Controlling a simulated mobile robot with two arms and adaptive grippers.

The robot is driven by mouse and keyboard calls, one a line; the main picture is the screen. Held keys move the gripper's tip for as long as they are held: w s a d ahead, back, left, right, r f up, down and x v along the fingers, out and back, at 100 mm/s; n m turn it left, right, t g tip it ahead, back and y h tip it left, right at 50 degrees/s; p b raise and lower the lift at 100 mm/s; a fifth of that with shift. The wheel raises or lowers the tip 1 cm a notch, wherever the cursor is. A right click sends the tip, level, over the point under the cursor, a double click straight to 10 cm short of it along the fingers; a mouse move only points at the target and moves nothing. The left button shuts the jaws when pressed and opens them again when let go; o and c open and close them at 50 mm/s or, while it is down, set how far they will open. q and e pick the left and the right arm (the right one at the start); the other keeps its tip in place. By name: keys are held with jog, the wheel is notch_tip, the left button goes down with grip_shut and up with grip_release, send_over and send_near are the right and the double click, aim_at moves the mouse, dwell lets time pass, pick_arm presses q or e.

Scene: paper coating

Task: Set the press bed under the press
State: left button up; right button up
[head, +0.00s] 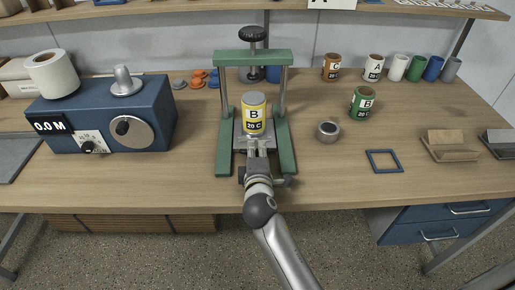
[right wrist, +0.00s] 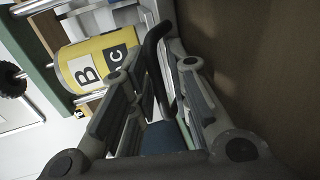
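The press (head: 252,58) is a green frame with steel posts and a black knob on top, standing mid-table. The press bed (head: 239,138) is a flat grey plate between the green base rails. A yellow can marked B 20 C (head: 254,116) stands upright on it, and shows in the right wrist view (right wrist: 70,65). My right gripper (head: 257,162) is at the bed's front edge. In the right wrist view its fingers (right wrist: 160,85) are apart, on either side of a dark curved handle (right wrist: 152,50), with gaps visible. My left gripper is out of view.
A blue box machine (head: 160,100) with a dial stands left. Right of the press are a grey roll (head: 327,132), a green can (head: 363,103), a blue square frame (head: 384,161) and several cans behind. A shelf (head: 180,8) runs along the back. Table in front is clear.

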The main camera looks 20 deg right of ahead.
aim_at(256, 134)
jog(key=shift+s, duration=0.1)
jog(key=shift+r, duration=0.1)
grip_shut()
jog(key=shift+w, duration=0.3)
jog(key=x, duration=0.3)
jog(key=r+x, duration=0.1)
jog(key=x, duration=0.2)
jog(key=shift+w+d, duration=0.2)
jog(key=shift+w, duration=0.3)
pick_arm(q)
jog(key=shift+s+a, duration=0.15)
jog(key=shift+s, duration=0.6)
pick_arm(e)
jog(key=shift+d+r, duration=0.1)
jog(key=shift+r, duration=0.2)
jog(key=shift+c, duration=0.9)
grip_release()
jog(key=shift+o, duration=0.9)
jog(key=shift+w+f, duration=0.15)
jog(key=shift+w, duration=0.15)
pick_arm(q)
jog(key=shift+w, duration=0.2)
